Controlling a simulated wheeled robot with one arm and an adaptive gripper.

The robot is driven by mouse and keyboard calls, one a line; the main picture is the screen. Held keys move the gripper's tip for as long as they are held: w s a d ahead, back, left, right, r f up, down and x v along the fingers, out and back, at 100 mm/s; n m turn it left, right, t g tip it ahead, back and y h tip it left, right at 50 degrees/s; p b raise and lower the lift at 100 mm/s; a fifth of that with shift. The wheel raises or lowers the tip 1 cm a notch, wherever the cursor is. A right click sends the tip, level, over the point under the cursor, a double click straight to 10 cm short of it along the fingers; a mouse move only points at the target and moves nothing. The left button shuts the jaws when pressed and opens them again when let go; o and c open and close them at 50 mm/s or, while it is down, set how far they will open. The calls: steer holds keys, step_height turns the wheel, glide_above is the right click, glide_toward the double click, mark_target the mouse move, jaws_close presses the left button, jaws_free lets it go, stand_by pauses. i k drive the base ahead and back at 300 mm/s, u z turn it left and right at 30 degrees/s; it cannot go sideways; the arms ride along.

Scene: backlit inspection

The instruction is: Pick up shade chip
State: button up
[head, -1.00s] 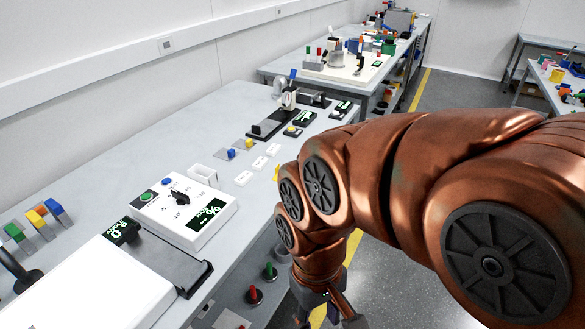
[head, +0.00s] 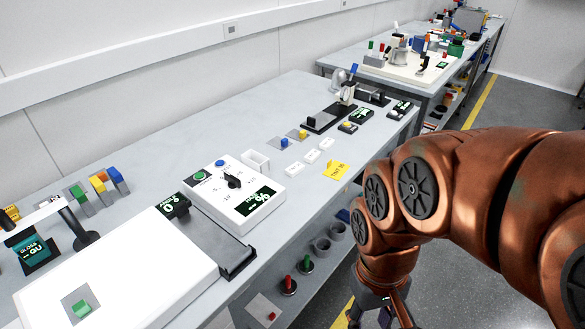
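I cannot tell for certain which piece is the shade chip. Grey plates with coloured grips are the likely candidates: a green one (head: 82,307) lies on the white panel (head: 135,262) at the lower left. Upright green (head: 80,198), yellow (head: 101,187) and blue (head: 117,179) ones stand behind the panel. Flat blue (head: 284,143) and yellow (head: 303,134) ones lie farther along the bench. My gripper (head: 378,316) hangs low beside the bench's front edge, away from all of these. Its fingertips are cut off by the frame's bottom, so its opening is unclear.
A white control box (head: 235,192) with a dial and a black sliding tray (head: 237,258) stand on the bench. A white bin (head: 255,162), white blocks (head: 294,170) and a yellow tag (head: 336,170) lie beyond. Red and green knobs sit on the lower shelf. Floor at right is open.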

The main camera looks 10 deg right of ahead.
mark_target(297, 167)
steer(key=k, duration=1.3)
steer(key=u, duration=0.5)
steer(key=i, duration=0.6)
steer(key=u, duration=0.55)
steer(key=i, duration=0.95)
steer(key=z, duration=0.35)
